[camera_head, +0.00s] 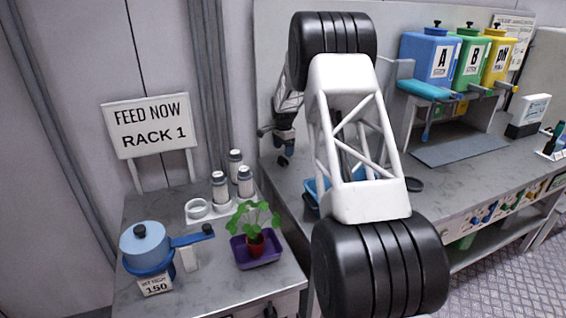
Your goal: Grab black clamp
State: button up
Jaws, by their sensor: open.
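I cannot pick out the black clamp with certainty. A small dark, flat, rounded item (414,185) lies on the grey bench just right of my white arm link, partly hidden by it; its shape is too unclear to name. My gripper (274,147) shows small at the far left side of my arm, above the back left part of the bench. Its jaws are open and I see nothing held between them. It is well apart from the dark item. My large arm link hides the middle of the bench.
A left table (140,212) holds a blue pot (143,246), a potted plant (256,243) in a purple tray (265,263) and several capped bottles (220,187). Blue, green and yellow tanks (430,55) stand at the back right. Part of a blue tray (311,187) shows behind my arm.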

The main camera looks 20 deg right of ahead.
aim_at(284, 158)
jog(key=shift+f, duration=0.1)
jog(key=shift+f, duration=2.5)
jog(key=c, duration=1)
jog(key=shift+r, duration=0.15)
